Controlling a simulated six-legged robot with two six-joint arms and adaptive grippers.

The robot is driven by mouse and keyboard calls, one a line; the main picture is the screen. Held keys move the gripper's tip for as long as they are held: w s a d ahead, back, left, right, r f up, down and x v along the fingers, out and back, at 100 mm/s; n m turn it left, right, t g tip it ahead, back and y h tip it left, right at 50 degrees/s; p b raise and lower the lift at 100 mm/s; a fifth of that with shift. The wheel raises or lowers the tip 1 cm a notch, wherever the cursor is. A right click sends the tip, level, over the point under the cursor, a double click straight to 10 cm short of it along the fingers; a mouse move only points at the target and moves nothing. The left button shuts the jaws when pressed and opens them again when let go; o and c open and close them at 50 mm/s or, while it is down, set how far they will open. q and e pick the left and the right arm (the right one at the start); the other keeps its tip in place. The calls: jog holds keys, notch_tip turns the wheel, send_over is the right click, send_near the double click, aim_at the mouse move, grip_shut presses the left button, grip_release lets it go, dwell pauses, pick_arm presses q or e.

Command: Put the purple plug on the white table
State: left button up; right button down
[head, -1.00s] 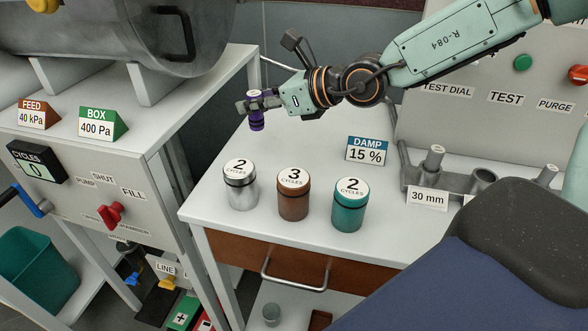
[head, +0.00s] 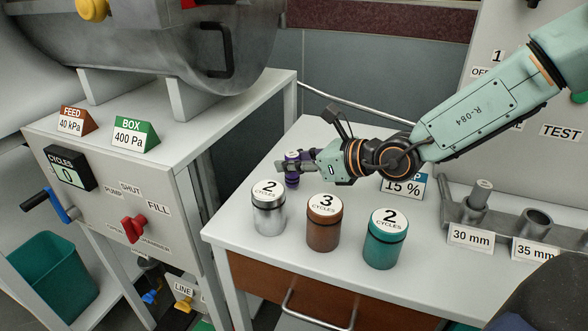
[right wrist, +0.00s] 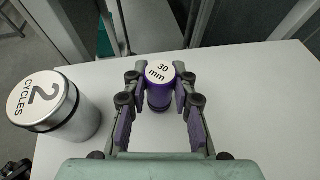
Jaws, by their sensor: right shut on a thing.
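The purple plug (head: 292,176) is a small purple cylinder held upright by my right gripper (head: 290,166), behind the silver canister. In the right wrist view the plug (right wrist: 160,98), with a white "30 mm" top, stands between the two fingers of the right gripper (right wrist: 160,88), which is shut on it. The white table (head: 445,275) lies under it, and its top also fills much of the right wrist view (right wrist: 255,110). The plug's base is close to the table top; I cannot tell whether it touches. My left gripper is out of view.
A silver canister (head: 269,212), a brown canister (head: 323,227) and a teal canister (head: 385,242) stand in a row at the table's front. A "15 %" sign (head: 403,188) is partly behind my right arm. A grey holder (head: 515,232) with "30 mm" and "35 mm" labels stands at right.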

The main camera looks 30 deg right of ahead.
jog(key=shift+w+a+f, duration=0.1)
jog(key=shift+w+f, duration=0.05)
jog(key=shift+f, duration=0.45)
jog(key=shift+w, duration=0.25)
jog(key=shift+s+f, duration=0.2)
jog(key=shift+s, duration=0.1)
jog(key=c, duration=1.4)
grip_release()
jog(key=o, duration=0.3)
jog(key=shift+w, duration=0.2)
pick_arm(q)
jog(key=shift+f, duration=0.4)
pick_arm(e)
jog(key=shift+s, duration=0.1)
jog(key=shift+r, duration=0.1)
